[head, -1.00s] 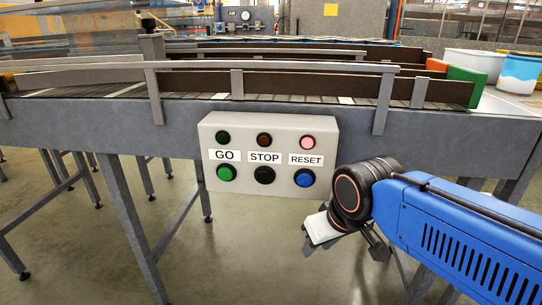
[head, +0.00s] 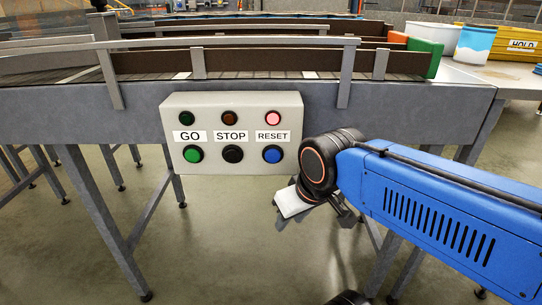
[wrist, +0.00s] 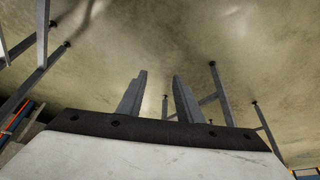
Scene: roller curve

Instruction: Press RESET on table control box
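The grey control box (head: 205,115) is mounted on the side of the conveyor. It has a green GO button (head: 193,154), a black STOP button (head: 232,154) and a blue RESET button (head: 272,154), each with a label and a lamp above. The lamp over RESET (head: 273,118) glows pinkish red; the other two are dark. My gripper (wrist: 158,95) shows two fingers apart with nothing between them in the wrist view. In the head view it hangs below and right of the RESET button, apart from the box.
The conveyor (head: 400,106) with metal rails runs across above the box. At the right, a table (head: 480,78) carries a white bucket, a blue-and-white bucket (head: 475,44) and a yellow bin marked HOLD (head: 518,46). Grey legs (head: 100,215) stand below; floor space in front is open.

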